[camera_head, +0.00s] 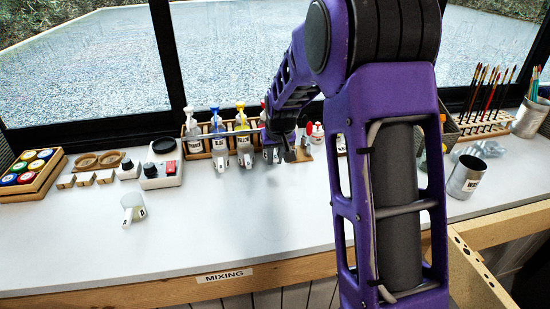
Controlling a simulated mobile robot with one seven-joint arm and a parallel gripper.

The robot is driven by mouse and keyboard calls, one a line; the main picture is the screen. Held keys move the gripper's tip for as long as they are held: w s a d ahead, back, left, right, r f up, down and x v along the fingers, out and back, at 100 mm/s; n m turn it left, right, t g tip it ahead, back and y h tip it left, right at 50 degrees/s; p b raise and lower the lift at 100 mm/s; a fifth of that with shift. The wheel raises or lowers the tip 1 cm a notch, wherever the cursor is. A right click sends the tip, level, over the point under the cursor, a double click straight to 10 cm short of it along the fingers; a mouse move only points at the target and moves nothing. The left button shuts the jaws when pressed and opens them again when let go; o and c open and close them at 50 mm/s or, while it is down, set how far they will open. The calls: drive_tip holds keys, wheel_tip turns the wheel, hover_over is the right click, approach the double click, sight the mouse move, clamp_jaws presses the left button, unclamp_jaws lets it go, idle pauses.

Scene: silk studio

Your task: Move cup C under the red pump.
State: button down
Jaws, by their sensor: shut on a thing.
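My gripper (281,152) is at the right part of the pump rack, low over the table. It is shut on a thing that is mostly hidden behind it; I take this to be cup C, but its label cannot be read. The red pump (263,105) shows only as a bit of red beside my arm, which hides the rest. Whether the held cup is directly under its spout cannot be told. One pale cup (219,154) stands in front of the blue pump (214,120), another (244,155) before the yellow pump (240,118). Another labelled cup (133,207) stands apart at front left.
The wooden pump rack (185,145) stands against the window, with a white pump (189,120) at its left end. A scale-like box (161,173), small blocks and a paint crate (30,170) are at left. Metal cans (466,177) and brushes are at right. The front middle table is clear.

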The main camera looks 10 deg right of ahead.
drive_tip(key=shift+f+b, duration=0.45)
drive_tip(key=shift+f, duration=0.15)
drive_tip(key=c, duration=0.7)
unclamp_jaws()
drive_tip(key=shift+c, duration=0.2)
